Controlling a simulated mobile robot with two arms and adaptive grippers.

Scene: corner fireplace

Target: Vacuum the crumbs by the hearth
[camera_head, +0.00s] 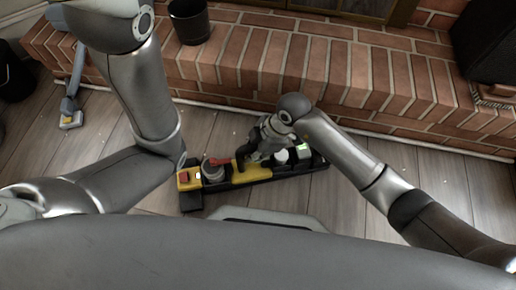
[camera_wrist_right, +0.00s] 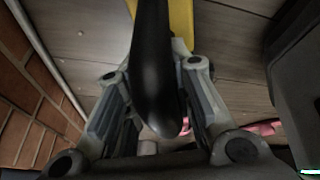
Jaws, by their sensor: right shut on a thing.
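My right gripper (camera_head: 248,152) reaches down to a long black and yellow device (camera_head: 250,175) near the brick hearth (camera_head: 265,60). In the right wrist view the gripper (camera_wrist_right: 157,105) is shut on a thick black curved handle (camera_wrist_right: 151,50), with a yellow body (camera_wrist_right: 181,18) beyond it.
A dark bucket (camera_head: 189,22) stands on the hearth. The wooden floor (camera_head: 110,135) is mostly clear.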

